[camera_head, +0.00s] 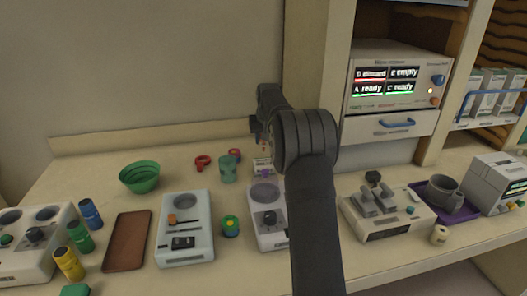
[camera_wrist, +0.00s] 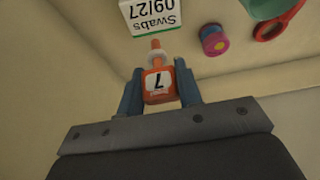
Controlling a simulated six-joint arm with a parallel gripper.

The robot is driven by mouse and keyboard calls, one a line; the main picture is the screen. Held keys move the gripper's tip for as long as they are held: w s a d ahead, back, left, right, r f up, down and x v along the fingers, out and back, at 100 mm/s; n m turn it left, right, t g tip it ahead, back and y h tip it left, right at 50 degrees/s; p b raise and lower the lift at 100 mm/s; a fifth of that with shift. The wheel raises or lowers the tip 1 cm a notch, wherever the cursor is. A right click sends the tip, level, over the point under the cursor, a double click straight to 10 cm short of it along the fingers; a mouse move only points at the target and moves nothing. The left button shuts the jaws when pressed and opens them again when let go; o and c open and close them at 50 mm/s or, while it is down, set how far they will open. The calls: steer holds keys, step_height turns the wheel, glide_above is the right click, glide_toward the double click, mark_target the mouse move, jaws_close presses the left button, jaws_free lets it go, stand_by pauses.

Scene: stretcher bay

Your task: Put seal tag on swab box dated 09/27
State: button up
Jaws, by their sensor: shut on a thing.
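My gripper (camera_wrist: 159,92) is shut on an orange seal tag (camera_wrist: 157,50) with a white face marked 7, held between its two blue fingers. The tag's narrow tip points toward a white swab box (camera_wrist: 150,12) printed "Swabs 09/27", at the top of the wrist view and partly cut off. A small gap shows between tip and box in that view; I cannot judge its depth. In the head view my gripper (camera_head: 262,128) is over the back of the counter, partly hidden by my arm. A small white box (camera_head: 262,168) stands below it; its print is unreadable there.
A green cup (camera_head: 228,169), red rings (camera_head: 203,162) and a pink-and-purple spool (camera_wrist: 213,40) lie close by. A green bowl (camera_head: 139,177) stands left. Grey devices (camera_head: 184,230) line the front. A display unit (camera_head: 392,90) and shelf boxes (camera_head: 489,92) are at right.

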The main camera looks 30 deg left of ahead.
mark_target(264, 145)
steer(key=shift+f, duration=2.3)
steer(key=shift+f, duration=0.15)
steer(key=o, duration=0.9)
steer(key=shift+o, duration=0.2)
steer(key=shift+r, duration=0.25)
steer(key=v, duration=1.1)
steer(key=shift+s+r, duration=0.15)
steer(key=shift+r, duration=0.2)
steer(key=shift+f, duration=0.1)
